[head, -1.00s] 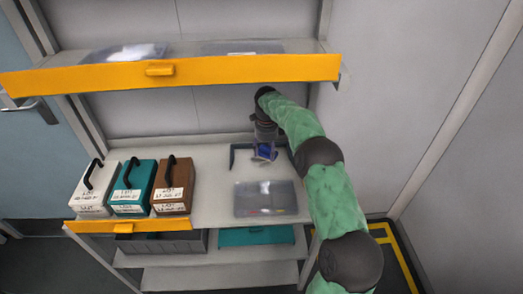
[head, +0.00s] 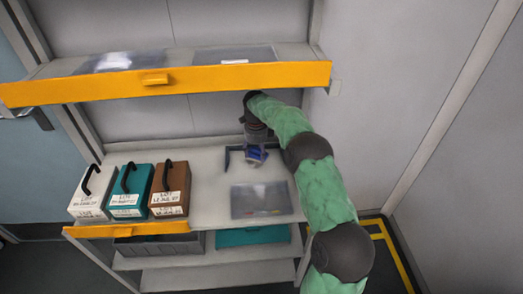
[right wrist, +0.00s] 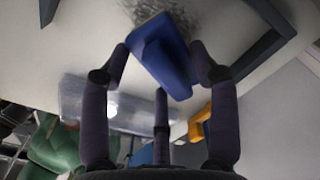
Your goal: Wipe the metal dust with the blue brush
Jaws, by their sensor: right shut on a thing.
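The blue brush (right wrist: 165,55) is held between the fingers of my right gripper (right wrist: 163,62), tilted, in the right wrist view. In the head view the right gripper (head: 256,146) hangs over the back of the middle shelf, with the blue of the brush (head: 256,158) below it. A patch of dark grey metal dust (right wrist: 196,22) lies on the pale surface by the brush's far end. Whether the brush touches it I cannot tell. The dust is not discernible in the head view. My left gripper is not in view.
A dark low frame (head: 228,158) stands around the gripper's work spot. A clear flat case (head: 262,200) lies in front. White (head: 90,205), teal (head: 128,200) and brown (head: 168,195) handled boxes stand left. The yellow-edged upper shelf (head: 220,79) is above.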

